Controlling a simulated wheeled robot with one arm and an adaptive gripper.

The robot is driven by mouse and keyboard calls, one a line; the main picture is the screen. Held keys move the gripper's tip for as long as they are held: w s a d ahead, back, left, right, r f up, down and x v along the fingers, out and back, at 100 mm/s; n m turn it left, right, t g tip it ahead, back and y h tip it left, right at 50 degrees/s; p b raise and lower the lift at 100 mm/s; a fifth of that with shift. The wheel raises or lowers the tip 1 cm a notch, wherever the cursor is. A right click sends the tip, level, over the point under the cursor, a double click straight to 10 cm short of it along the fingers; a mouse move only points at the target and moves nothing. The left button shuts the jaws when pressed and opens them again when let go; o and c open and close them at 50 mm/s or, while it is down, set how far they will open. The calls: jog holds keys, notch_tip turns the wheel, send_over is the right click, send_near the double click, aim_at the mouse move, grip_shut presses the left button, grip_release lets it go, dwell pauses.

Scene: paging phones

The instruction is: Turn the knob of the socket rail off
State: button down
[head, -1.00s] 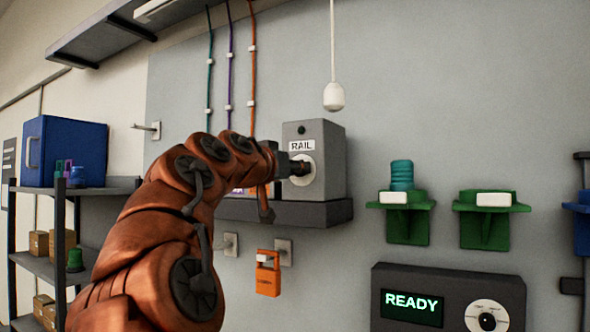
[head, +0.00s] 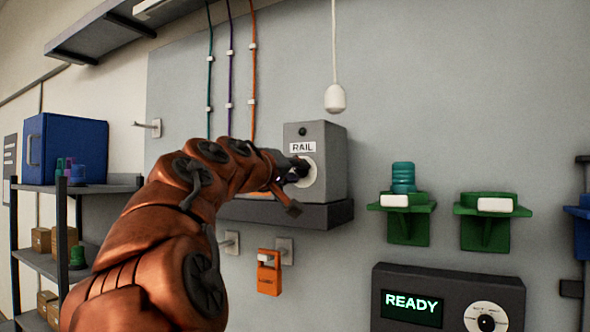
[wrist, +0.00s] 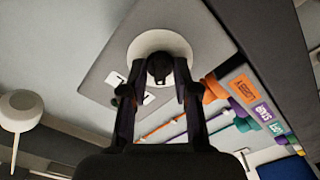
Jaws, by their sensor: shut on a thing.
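The grey RAIL box (head: 329,154) stands on a dark wall shelf. The dial's black knob (wrist: 160,67) sits between my two fingertips in the wrist view. My gripper (head: 297,172) is at the box front and shut on the knob. The wrist view shows the box tilted, with the white dial disc (wrist: 160,45) around the knob. The fingers hide part of the knob, so its exact pointing is hard to read.
A white pull-cord handle (head: 335,98) hangs above the box. An orange padlock-like tag (head: 269,273) hangs below the dark shelf (head: 320,215). A READY panel (head: 448,298) and green brackets (head: 408,220) are at the right. Coloured plugs with labels (wrist: 241,88) lie beside the box.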

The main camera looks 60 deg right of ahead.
dwell(0.5)
jog(key=c, duration=0.9)
grip_release()
jog(key=a, duration=1.2)
jog(key=shift+s, duration=0.25)
jog(key=shift+f, duration=0.1)
